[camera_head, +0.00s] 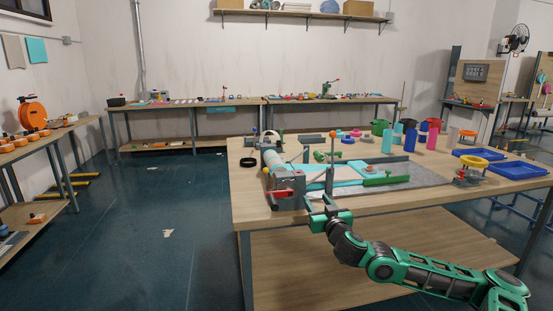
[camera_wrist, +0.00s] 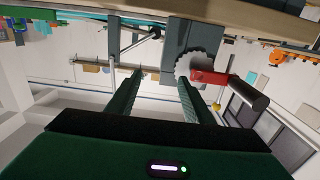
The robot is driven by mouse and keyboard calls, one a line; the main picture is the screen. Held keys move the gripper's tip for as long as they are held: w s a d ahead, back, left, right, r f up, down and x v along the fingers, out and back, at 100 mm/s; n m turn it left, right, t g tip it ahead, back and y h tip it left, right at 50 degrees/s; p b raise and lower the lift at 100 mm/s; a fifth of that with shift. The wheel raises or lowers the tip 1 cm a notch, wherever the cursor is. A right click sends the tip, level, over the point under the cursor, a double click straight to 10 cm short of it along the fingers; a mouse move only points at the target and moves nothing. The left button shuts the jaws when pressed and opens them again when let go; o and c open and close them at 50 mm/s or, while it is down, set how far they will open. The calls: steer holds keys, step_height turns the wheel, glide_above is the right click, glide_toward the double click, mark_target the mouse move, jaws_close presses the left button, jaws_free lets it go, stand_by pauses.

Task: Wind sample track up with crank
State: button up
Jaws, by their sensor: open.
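The crank, with a red arm (camera_head: 283,193) and a dark handle, sits on the front of a grey winder housing (camera_head: 290,180) at the table's left end. In the wrist view the crank's red arm (camera_wrist: 210,77), dark handle (camera_wrist: 246,91) and toothed wheel (camera_wrist: 194,64) lie right of my fingers. A pale roll (camera_head: 271,156) lies behind the housing, and a teal sheet, apparently the sample track (camera_head: 345,167), lies on the table to its right. My gripper (camera_head: 322,201) is open and empty, just right of the crank; it also shows in the wrist view (camera_wrist: 160,80).
A green bar (camera_head: 387,181) lies along the front edge.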

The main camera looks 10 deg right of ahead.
steer(key=shift+s, duration=2.5)
steer(key=shift+r, duration=0.1)
